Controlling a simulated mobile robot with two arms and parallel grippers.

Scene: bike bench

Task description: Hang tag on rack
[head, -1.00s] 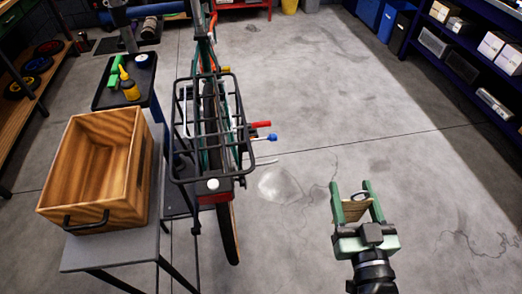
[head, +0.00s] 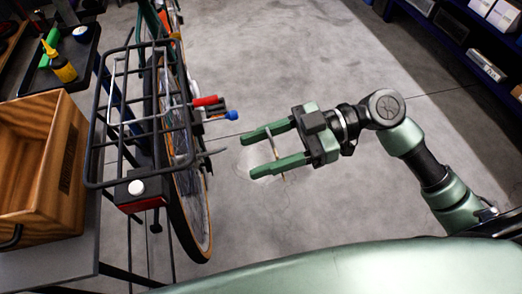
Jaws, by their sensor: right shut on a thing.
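My right gripper (head: 249,156) reaches in from the right and points left, over the floor. It is shut on a thin tag (head: 275,157), which shows nearly edge-on between its two green fingers. The black wire rack (head: 102,150) sits over the rear wheel of the bike, left of the gripper. A clear gap lies between the gripper and the rack. My left gripper is out of view.
A red-handled tool (head: 205,101) and a blue-tipped one (head: 232,115) stick out from the bike's right side, between rack and gripper. A wooden crate (head: 62,165) stands on a grey bench (head: 80,252) at left. The floor (head: 290,70) beyond the gripper is clear.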

